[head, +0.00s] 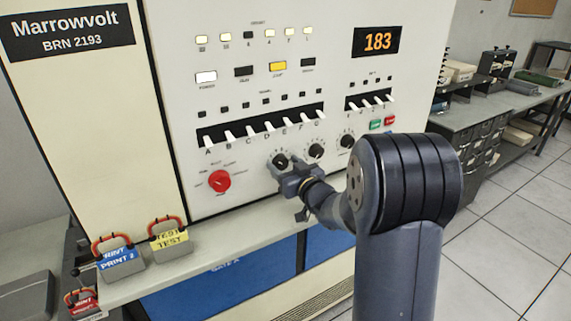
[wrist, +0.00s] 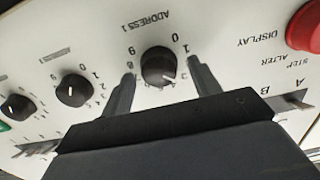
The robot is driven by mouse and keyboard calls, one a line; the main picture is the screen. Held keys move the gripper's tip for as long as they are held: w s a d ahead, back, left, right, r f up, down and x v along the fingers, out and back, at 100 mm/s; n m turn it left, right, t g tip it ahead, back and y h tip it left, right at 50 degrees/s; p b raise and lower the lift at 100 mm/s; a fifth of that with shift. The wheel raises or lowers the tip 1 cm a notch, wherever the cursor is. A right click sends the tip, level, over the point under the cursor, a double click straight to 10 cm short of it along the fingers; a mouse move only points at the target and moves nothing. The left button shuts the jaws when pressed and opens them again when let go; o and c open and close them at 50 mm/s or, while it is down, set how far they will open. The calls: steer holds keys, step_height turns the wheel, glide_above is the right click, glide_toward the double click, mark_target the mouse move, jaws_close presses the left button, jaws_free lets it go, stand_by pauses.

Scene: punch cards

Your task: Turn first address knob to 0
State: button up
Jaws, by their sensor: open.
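The first address knob (wrist: 158,66) is black and round, under the label ADDRESS 1, which appears upside down in the wrist view. Digits 1, 0, 9 and 8 show around its far side. My gripper (wrist: 161,70) is open, with one finger on each side of the knob and gaps visible. In the head view, my gripper (head: 287,172) is at the panel, just below and over part of the first knob (head: 280,160).
Two more black address knobs (head: 316,150) (head: 347,141) stand to the right in the head view. A red selector knob (head: 219,181) is to the left. Toggle switches (head: 267,130) line the panel above. The display (head: 378,42) reads 183.

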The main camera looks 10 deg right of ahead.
steer(key=c, duration=0.9)
steer(key=shift+c, duration=0.2)
steer(key=shift+f+b, duration=0.1)
steer(key=shift+b, duration=0.4)
steer(key=n+b, duration=0.1)
steer(key=b, duration=0.1)
steer(key=n+b, duration=0.1)
steer(key=n, duration=0.1)
steer(key=shift+a+f+b, duration=0.1)
steer(key=shift+f+b, duration=0.1)
steer(key=shift+b, duration=0.2)
steer(key=n+b, duration=0.5)
steer(key=shift+b, duration=0.4)
steer(key=n+b, duration=0.3)
steer(key=n, duration=0.2)
steer(key=shift+a+b, duration=0.1)
steer(key=shift+b, duration=0.25)
steer(key=n+b, duration=0.3)
steer(key=n, duration=0.1)
steer(key=shift+n, duration=0.4)
steer(key=shift+r, duration=0.1)
